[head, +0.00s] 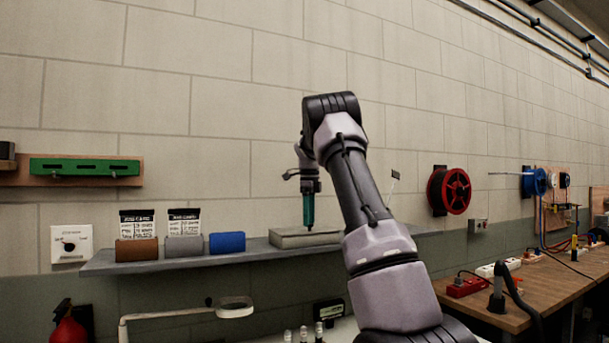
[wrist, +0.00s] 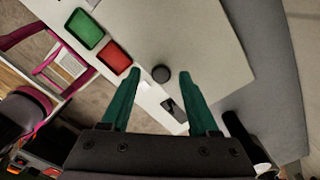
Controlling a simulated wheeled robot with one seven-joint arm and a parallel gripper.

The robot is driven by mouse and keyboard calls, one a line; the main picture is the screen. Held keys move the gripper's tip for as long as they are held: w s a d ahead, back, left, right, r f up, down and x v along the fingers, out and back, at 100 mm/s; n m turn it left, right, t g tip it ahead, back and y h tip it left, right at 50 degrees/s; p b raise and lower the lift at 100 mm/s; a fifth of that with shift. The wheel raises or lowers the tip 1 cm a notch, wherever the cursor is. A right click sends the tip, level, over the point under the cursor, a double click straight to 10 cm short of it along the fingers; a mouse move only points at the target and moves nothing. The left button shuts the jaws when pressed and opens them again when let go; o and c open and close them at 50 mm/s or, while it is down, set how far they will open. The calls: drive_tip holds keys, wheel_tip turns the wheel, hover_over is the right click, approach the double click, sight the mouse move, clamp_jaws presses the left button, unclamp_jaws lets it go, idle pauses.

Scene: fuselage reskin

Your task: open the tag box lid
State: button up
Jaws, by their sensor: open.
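The tag box (head: 292,241) is a flat, pale grey-beige box on the wall shelf in the head view. Its pale lid (wrist: 205,45) fills the upper middle of the wrist view and looks shut. A dark round knob (wrist: 161,75) is on the lid, close to its edge. My gripper (head: 308,226) points down just above the box. In the wrist view its two teal fingers (wrist: 160,72) are open, one on each side of the knob, with gaps visible. I cannot tell how far the fingertips are above the lid.
The shelf (head: 110,263) also holds brown (head: 137,250), grey (head: 184,247) and blue (head: 227,242) blocks, left of the tag box. The wall is close behind. Below, the wrist view shows a green tray (wrist: 84,30) and a red tray (wrist: 115,56).

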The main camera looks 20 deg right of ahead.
wheel_tip(320, 180, up, 10)
drive_tip(key=s+a+r+n+t, duration=0.1)
drive_tip(key=s+a+r+n, duration=0.1)
drive_tip(key=s+n, duration=0.5)
drive_tip(key=s+a+r+n+t+y, duration=0.1)
drive_tip(key=s+a+n, duration=0.3)
drive_tip(key=s+n, duration=0.4)
drive_tip(key=shift+s+a+r+n+t, duration=0.25)
drive_tip(key=shift+r+n+t, duration=0.25)
drive_tip(key=shift+n, duration=1.7)
